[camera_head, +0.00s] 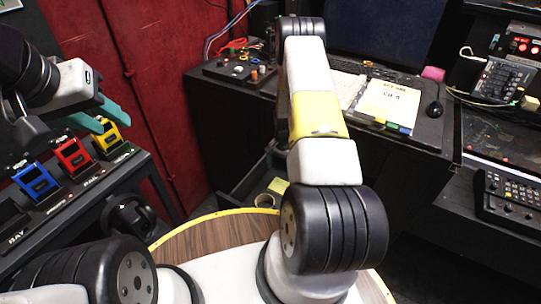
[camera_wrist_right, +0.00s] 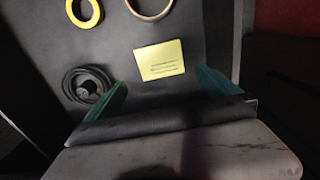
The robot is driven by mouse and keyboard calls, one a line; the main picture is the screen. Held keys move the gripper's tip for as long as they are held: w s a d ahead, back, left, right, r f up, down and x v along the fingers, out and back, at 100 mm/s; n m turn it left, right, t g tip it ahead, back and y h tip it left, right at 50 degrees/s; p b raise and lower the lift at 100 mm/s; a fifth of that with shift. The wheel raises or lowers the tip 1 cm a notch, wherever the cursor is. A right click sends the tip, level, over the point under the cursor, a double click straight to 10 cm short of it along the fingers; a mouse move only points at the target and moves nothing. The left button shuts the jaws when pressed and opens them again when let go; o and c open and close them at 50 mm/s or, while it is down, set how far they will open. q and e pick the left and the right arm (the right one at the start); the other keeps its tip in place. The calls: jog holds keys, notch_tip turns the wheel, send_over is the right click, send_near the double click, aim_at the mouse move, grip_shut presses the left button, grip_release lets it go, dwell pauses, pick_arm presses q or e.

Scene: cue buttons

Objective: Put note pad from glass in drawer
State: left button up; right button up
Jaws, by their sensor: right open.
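A flat yellow note pad (camera_wrist_right: 160,60) with small dark print lies on the dark floor of the open drawer (camera_wrist_right: 120,35) in the right wrist view. The drawer (camera_head: 238,192) also shows in the head view, with a small yellow piece (camera_head: 278,186) in it. My right gripper (camera_wrist_right: 165,92) is open, its teal fingertips apart on either side below the pad, holding nothing. In the head view my right arm hides that gripper. My left gripper (camera_head: 101,116) is at the left, above the button panel; its teal fingers look apart and empty. I cannot make out a glass.
A yellow tape roll (camera_wrist_right: 84,12), a tan ring (camera_wrist_right: 150,8) and a black cable coil (camera_wrist_right: 88,85) lie around the pad. The desk holds an open binder (camera_head: 388,105), a mouse (camera_head: 434,109) and a box with knobs (camera_head: 240,70). Colored buttons (camera_head: 72,157) stand at left.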

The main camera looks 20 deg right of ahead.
jog(key=s+a+r+n+t, duration=0.1)
jog(key=a+r, duration=0.1)
jog(key=r, duration=1)
jog(key=a+r+n+t+y, duration=0.1)
jog(key=a+r+n, duration=0.15)
jog(key=r, duration=0.85)
jog(key=s+a+r+n+t, duration=0.1)
jog(key=a+r, duration=0.1)
jog(key=r, duration=1)
jog(key=s+a+r+n+t, duration=0.2)
jog(key=s+a+r, duration=0.2)
jog(key=s+r, duration=0.7)
jog(key=s+a+r+n, duration=0.1)
jog(key=s+r+n, duration=0.1)
jog(key=s, duration=0.4)
jog(key=s+a+r+n+t+y, duration=0.1)
jog(key=s+a+r, duration=0.1)
jog(key=s+r, duration=0.2)
jog(key=s, duration=0.2)
jog(key=shift+s+a+n, duration=0.3)
jog(key=shift+s+n, duration=0.05)
jog(key=shift+s, duration=0.05)
